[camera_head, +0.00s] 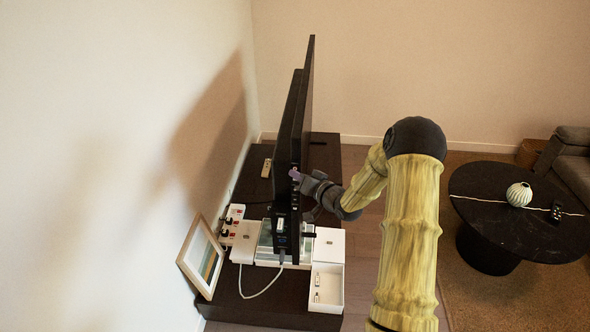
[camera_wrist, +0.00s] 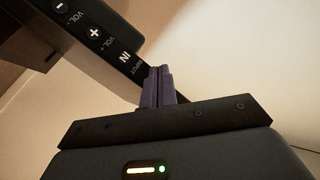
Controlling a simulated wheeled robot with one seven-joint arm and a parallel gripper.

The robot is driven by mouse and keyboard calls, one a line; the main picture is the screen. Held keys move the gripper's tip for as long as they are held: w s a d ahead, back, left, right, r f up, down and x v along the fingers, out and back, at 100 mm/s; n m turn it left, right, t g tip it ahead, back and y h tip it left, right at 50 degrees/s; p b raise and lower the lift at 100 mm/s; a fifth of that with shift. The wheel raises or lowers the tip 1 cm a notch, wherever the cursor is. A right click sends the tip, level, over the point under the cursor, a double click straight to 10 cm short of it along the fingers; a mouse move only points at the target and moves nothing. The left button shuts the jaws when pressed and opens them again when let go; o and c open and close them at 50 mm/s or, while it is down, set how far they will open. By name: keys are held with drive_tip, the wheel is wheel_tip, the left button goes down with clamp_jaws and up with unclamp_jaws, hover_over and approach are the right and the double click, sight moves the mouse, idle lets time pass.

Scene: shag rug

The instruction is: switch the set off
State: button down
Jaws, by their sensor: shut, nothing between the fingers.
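The television set (camera_head: 301,110) stands edge-on to the head view, on a low dark stand (camera_head: 262,300). Its side edge carries a strip of buttons. In the wrist view the strip (camera_wrist: 93,33) shows a minus and a plus volume button and the label INPUT. My gripper (camera_head: 296,175) is at this edge, its purple fingers shut and empty. In the wrist view the fingertips (camera_wrist: 160,72) lie over the strip just past the INPUT label and hide part of it. I cannot tell whether they touch the set. No power button is readable.
A power strip with plugs (camera_head: 232,222), a framed picture (camera_head: 202,257) and an open white box (camera_head: 326,288) crowd the stand's near end. A round black table (camera_head: 490,235) with a striped vase (camera_head: 519,194) stands right. The wall is close on the left.

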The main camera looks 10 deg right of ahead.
drive_tip(key=shift+s, duration=0.3)
drive_tip(key=shift+a, duration=0.1)
drive_tip(key=s, duration=0.1)
drive_tip(key=s+a, duration=0.1)
drive_tip(key=s, duration=0.2)
drive_tip(key=shift+s+a+b, duration=0.25)
drive_tip(key=shift+s+b, duration=0.1)
idle(1.2)
drive_tip(key=s+r+n+g+h, duration=0.2)
drive_tip(key=s+r+g+h, duration=0.2)
drive_tip(key=s, duration=2.3)
drive_tip(key=g+h, duration=0.3)
drive_tip(key=g, duration=0.5)
drive_tip(key=shift+s+a, duration=0.15)
drive_tip(key=shift+a, duration=0.05)
